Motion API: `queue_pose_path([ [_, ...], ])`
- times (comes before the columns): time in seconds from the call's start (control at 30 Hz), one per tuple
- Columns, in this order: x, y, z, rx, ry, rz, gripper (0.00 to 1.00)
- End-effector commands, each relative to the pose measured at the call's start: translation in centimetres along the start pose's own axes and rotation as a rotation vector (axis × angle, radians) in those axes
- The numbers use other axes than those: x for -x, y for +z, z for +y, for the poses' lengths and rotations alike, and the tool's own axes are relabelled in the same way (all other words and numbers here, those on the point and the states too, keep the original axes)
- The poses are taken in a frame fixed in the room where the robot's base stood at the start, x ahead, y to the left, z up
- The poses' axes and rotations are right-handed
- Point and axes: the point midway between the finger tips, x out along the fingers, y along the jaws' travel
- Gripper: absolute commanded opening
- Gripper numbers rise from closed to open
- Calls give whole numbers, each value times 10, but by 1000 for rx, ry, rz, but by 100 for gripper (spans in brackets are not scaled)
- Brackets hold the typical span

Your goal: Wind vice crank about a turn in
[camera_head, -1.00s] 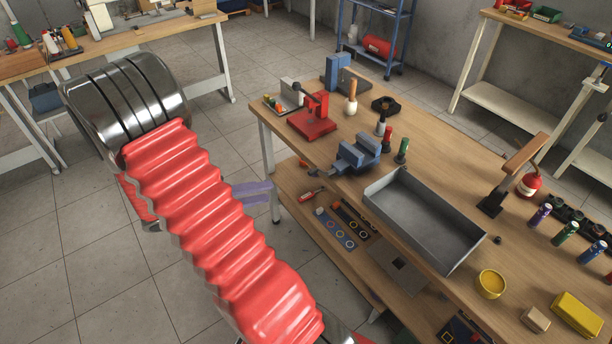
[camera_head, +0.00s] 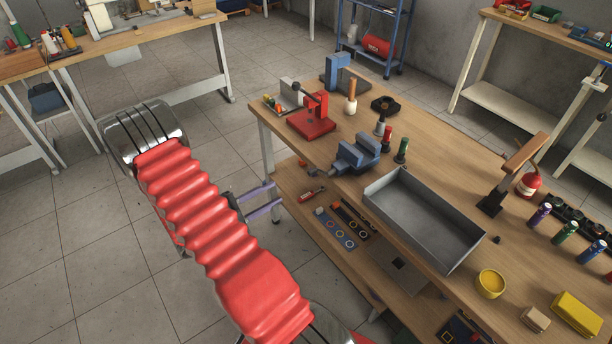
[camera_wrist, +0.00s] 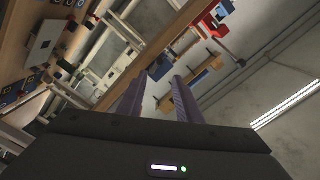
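The blue-grey vice (camera_head: 357,153) sits at the bench's front edge in the head view. A dark screw end points toward the front left. A small red piece (camera_head: 303,163) shows at the bench edge left of the vice; I cannot tell whether it belongs to the crank. My gripper (camera_head: 272,194) is left of the bench front, lower than the vice and apart from it. Its two purple fingers are spread with nothing between them. In the wrist view the fingers (camera_wrist: 158,82) also stand apart and empty. The crank is not clearly visible there.
A grey metal tray (camera_head: 424,222) stands right of the vice. A red press (camera_head: 315,118), a wooden-handled tool (camera_head: 351,98) and small bottles (camera_head: 402,150) stand close by. A lower shelf (camera_head: 290,190) holds tools under the bench.

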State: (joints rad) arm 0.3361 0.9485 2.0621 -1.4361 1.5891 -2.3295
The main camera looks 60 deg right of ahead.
Motion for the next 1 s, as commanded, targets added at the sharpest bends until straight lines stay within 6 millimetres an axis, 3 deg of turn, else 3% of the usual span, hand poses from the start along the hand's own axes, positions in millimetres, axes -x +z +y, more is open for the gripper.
queue_pose_path([
  [0.27,-17,0,0,-1,2,2,32],
  [1.0,-113,-1,1,-1,2,2,32],
])
